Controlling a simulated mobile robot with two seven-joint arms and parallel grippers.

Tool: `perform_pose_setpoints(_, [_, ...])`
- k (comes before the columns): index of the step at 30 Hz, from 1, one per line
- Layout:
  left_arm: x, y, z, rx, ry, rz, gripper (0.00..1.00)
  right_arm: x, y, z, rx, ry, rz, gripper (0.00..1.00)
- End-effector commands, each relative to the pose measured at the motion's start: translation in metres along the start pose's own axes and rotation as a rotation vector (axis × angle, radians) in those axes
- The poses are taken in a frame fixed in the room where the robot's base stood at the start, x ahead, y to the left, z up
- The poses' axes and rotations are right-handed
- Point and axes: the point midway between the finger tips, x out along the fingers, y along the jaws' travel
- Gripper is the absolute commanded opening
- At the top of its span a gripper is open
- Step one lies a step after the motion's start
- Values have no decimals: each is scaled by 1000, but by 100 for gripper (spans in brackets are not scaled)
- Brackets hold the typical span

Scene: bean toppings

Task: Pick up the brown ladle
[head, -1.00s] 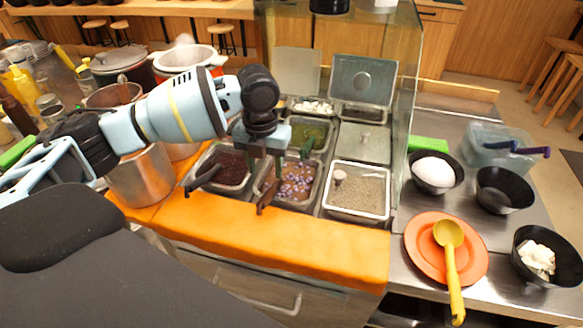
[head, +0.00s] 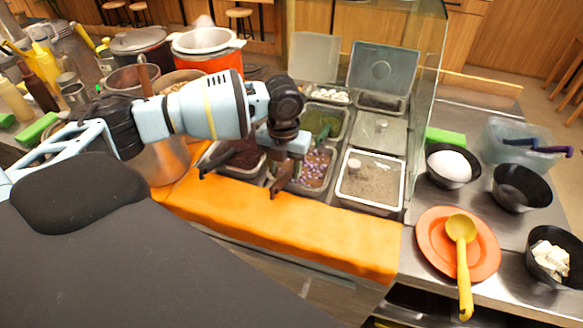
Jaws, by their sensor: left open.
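The brown ladle (head: 281,184) rests in the metal tray of purple-speckled beans (head: 313,174). Its handle sticks up at the tray's front left edge, and its bowl is hidden. My left gripper (head: 284,166) is open and points down at this handle, with its fingers around or just in front of it. I cannot tell whether they touch it. My right gripper is not in view.
A black handle (head: 210,160) stands in the dark red bean tray on the left. A white-handled tool (head: 354,166) sits in the grey tray on the right. A glass panel (head: 428,90) rises beyond it. An orange plate with a yellow ladle (head: 462,262) lies right.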

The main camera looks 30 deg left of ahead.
Motion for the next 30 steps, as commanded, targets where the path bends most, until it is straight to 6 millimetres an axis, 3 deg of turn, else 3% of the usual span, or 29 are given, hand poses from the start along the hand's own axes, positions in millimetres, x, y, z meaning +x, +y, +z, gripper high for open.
perform_pose_setpoints(5, [16, 1, 0, -1, 0, 0, 47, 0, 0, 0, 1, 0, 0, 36])
perform_pose_setpoints(13, [18, 1, 0, -1, -1, 0, 46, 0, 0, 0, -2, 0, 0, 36])
perform_pose_setpoints(24, [18, 1, 0, -1, -1, 0, 0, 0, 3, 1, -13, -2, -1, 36])
perform_pose_setpoints(30, [17, 1, 0, -2, -1, 0, 0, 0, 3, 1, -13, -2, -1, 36])
